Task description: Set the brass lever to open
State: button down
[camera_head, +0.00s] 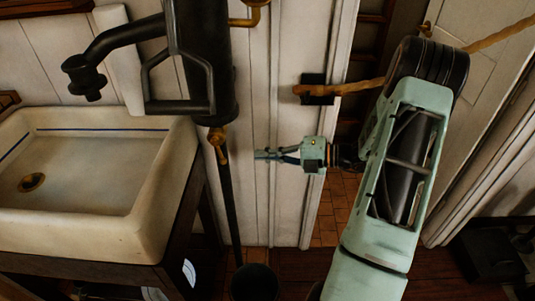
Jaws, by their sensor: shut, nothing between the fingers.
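A small brass lever (218,146) hangs at the lower end of a black pump body (208,70), close to the black pipe that runs down. Its handle points mostly downward. My gripper (262,154) is to the right of the lever, at about the same height in the picture, with its fingers pointing left towards it. The gripper is shut and empty. A gap shows between the fingertips and the lever; how far apart they are in depth I cannot tell.
A white sink (160,185) stands at the left. A black spout (125,40) and a black pump handle (150,95) are above it. A dark bucket (255,282) is on the floor below.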

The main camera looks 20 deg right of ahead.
aim_at(222, 155)
jog(key=x, duration=1)
jog(key=shift+a+f+y+b, duration=0.15)
jog(key=shift+a+y+b, duration=0.05)
jog(key=shift+y+b, duration=0.1)
jog(key=shift+w+a+t+y, duration=0.3)
jog(key=shift+t, duration=0.1)
